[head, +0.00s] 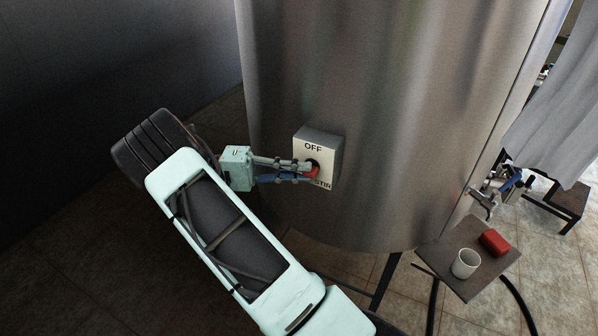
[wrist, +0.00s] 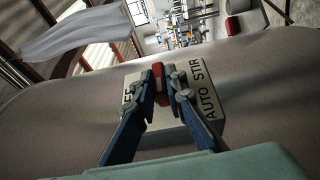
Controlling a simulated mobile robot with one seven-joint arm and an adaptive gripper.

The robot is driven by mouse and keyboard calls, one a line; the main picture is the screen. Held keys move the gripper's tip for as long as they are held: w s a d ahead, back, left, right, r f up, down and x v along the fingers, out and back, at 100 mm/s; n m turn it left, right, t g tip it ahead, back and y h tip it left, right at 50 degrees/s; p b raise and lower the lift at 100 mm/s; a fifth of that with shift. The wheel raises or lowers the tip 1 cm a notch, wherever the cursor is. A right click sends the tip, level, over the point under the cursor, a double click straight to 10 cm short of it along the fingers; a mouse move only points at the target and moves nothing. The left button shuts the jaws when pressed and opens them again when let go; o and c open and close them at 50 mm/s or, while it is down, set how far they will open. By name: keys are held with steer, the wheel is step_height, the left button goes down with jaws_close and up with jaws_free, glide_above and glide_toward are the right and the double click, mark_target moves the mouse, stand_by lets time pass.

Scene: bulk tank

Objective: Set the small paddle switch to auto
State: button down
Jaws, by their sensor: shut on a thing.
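The switch box (head: 325,145) is a grey box with a pale face on the side of the steel tank (head: 400,110). Its face reads OFF at the top and STIR at the lower right in the head view. The wrist view shows the box (wrist: 196,75) with AUTO and STIR along its right side and a partly hidden word at its left. The red paddle (head: 313,171) sits near the middle of the face; it also shows in the wrist view (wrist: 158,69). My gripper (head: 304,172) is shut on the paddle, fingers on both sides. The fingers hide part of it, so its exact setting is unclear.
A small table (head: 454,282) at lower right holds a white cup (head: 465,263) and a red block (head: 494,242). A valve (head: 484,199) juts from the tank's right side. A grey curtain (head: 560,105) hangs at the right. Tank wall around the box is clear.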

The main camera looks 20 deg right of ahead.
stand_by(0.3)
steer(key=c, duration=2)
jaws_free()
steer(key=shift+d, duration=0.1)
steer(key=shift+o, duration=0.2)
steer(key=v, duration=0.7)
steer(key=shift+a, duration=0.25)
steer(key=shift+w+a, duration=0.1)
steer(key=shift+w, duration=0.05)
